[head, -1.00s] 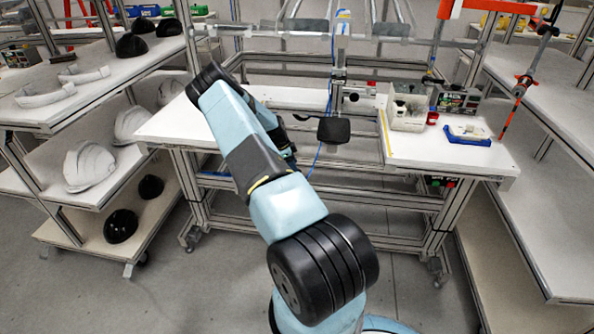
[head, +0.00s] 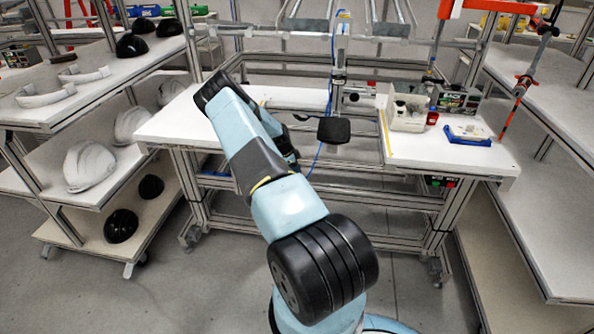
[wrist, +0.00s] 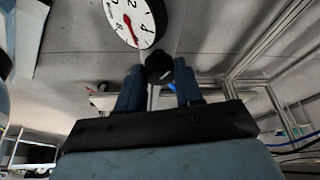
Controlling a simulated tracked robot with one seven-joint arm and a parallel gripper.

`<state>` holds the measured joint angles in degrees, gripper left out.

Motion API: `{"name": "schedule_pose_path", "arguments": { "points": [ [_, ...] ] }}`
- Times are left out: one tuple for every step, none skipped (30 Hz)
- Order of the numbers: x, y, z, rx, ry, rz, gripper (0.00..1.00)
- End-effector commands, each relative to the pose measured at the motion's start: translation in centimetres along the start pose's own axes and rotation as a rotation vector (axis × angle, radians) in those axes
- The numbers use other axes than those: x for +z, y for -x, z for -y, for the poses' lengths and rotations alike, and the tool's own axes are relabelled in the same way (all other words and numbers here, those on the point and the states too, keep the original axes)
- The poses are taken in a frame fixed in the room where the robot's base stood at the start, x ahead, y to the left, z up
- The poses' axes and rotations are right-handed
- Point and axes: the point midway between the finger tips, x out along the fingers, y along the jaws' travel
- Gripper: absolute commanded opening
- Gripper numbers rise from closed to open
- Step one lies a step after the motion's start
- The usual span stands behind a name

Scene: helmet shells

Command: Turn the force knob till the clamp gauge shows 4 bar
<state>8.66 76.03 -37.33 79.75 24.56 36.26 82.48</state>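In the wrist view a round white gauge (wrist: 146,26) with black numerals and a red needle shows at the top, cut off by the edge. The needle points down in the picture; its exact reading is too small to tell. Below it is a black knob (wrist: 158,66) with a small pale mark. My gripper (wrist: 158,84) is open, with one blue finger on each side below the knob. The knob shows in line with the gap; I cannot tell whether a finger touches it. In the head view my gripper, the knob and the gauge face are hidden or not recognisable.
A white workbench (head: 450,152) carries a grey bin (head: 408,118) and a blue-and-white part (head: 467,135) at right. A left shelf (head: 90,88) holds helmet shells. A right bench (head: 545,110) is mostly bare.

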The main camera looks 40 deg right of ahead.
Motion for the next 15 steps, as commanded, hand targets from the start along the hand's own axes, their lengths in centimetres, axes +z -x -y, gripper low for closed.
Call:
{"name": "schedule_pose_path", "arguments": {
  "points": [
    [-0.03,0.03,0.08,-0.002,0.0,0.0,0.26],
    [-0.03,0.03,0.08,-0.002,0.0,0.0,0.23],
    [-0.04,0.03,0.09,-0.002,0.0,0.0,0.19],
    [-0.04,0.03,0.09,-0.002,0.0,0.0,0.16],
    [-0.05,0.03,0.1,-0.003,-0.001,0.0,0.13],
    [-0.06,0.03,0.11,-0.003,-0.001,0.0,0.1],
    [-0.07,0.03,0.11,-0.003,-0.001,0.0,0.07],
    [-0.07,0.03,0.12,-0.003,-0.001,0.0,0.05],
    [-0.08,0.03,0.12,-0.003,-0.001,0.0,0.05],
    [-0.09,0.03,0.13,-0.004,0.0,0.0,0.05],
    [-0.09,0.03,0.13,-0.004,0.001,0.0,0.05],
    [-0.11,0.03,0.14,-0.006,0.004,0.0,0.05],
    [-0.12,0.03,0.14,-0.007,0.008,0.0,0.05],
    [-0.14,0.02,0.13,-0.009,0.012,0.0,0.05],
    [-0.15,0.01,0.12,-0.013,0.019,0.0,0.05]
  ]
}}
